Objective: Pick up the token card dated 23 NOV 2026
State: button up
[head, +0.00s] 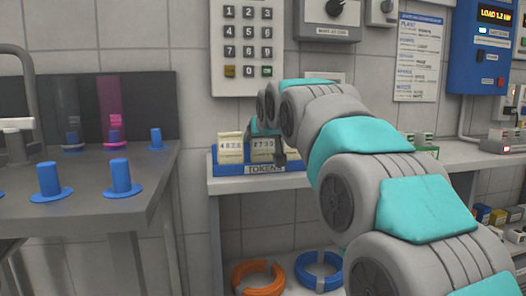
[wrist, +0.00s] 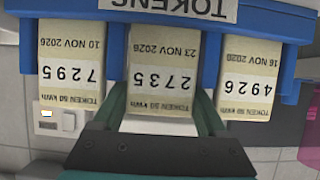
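The token card dated 23 NOV 2026 (wrist: 162,70), numbered 2735, is the middle of three cream cards in the wrist view, where the print is upside down. In the head view this middle card (head: 262,146) stands in the blue TOKENS holder (head: 264,169), partly covered by my gripper. My gripper (wrist: 160,108) has its teal fingers apart, one on each side of the middle card's near end. The fingers lie very close to the card's sides; I cannot tell whether they touch.
The card dated 10 NOV 2026 (wrist: 70,65) and the card dated 16 NOV 2026 (wrist: 249,85) stand close on either side. A wall keypad (head: 247,45) is above the shelf (head: 225,186). Blue posts stand on the counter (head: 100,190) at left.

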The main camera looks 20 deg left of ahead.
jog(key=c, duration=0.8)
